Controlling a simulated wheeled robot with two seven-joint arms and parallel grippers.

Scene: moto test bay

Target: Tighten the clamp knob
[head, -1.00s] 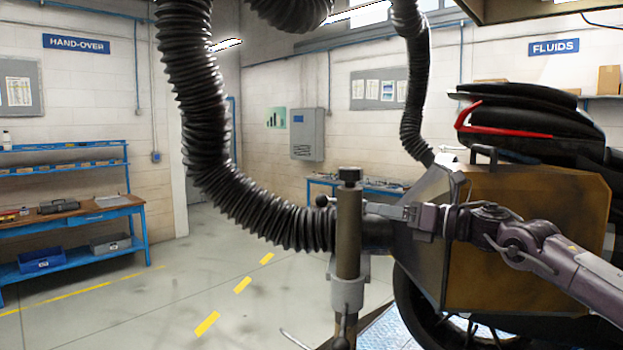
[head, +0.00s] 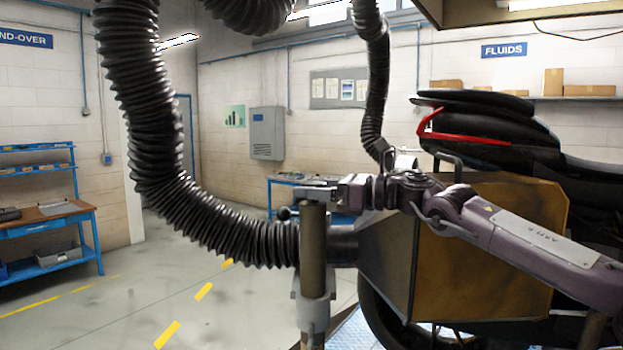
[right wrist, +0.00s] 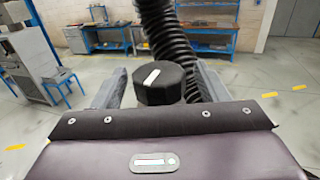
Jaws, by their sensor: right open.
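The clamp knob (right wrist: 160,84), black and faceted with a white mark on top, shows in the right wrist view between the two grey fingers of my open right gripper (right wrist: 160,77). Small gaps seem to remain on both sides. In the head view the right gripper (head: 314,189) is at the top of the upright clamp post (head: 313,235), and its fingers hide the knob. A black ball-ended lever (head: 285,213) sticks out left of the post. My left gripper is not in view.
A black ribbed exhaust hose (head: 200,215) curves down to the hood (head: 388,255) beside the post. A motorcycle (head: 490,125) stands at the right. A blue workbench (head: 50,225) is at far left. The floor between is clear.

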